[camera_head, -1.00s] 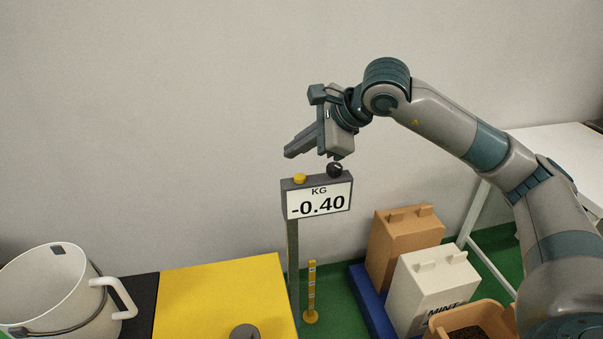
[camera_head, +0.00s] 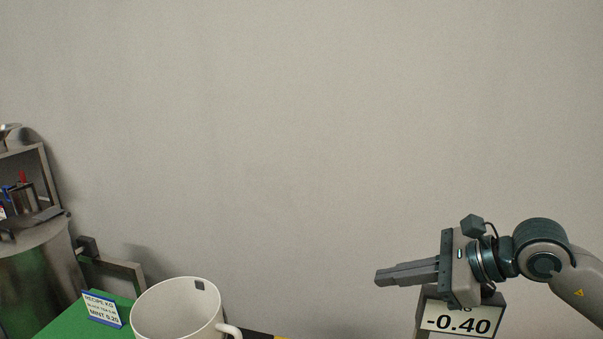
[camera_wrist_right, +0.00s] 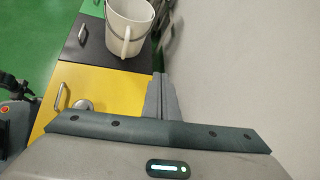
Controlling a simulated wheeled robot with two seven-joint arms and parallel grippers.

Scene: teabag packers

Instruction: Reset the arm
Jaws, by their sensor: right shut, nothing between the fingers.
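My right gripper (camera_head: 378,277) is shut and empty. In the head view its fingers point left, in front of the grey wall, and its arm comes in from the right. Its wrist overlaps the top of the scale display (camera_head: 460,319), which reads -0.40, and hides part of it. The shut fingers also show in the right wrist view (camera_wrist_right: 162,80), above the right edge of the yellow surface (camera_wrist_right: 110,95). My left gripper is not in view.
A white bucket with a handle (camera_head: 177,306) stands at the bottom left on a dark surface (camera_wrist_right: 85,42). A recipe card (camera_head: 102,308) is beside it on green. A shelf unit (camera_head: 25,150) is at the far left. The wall behind is bare.

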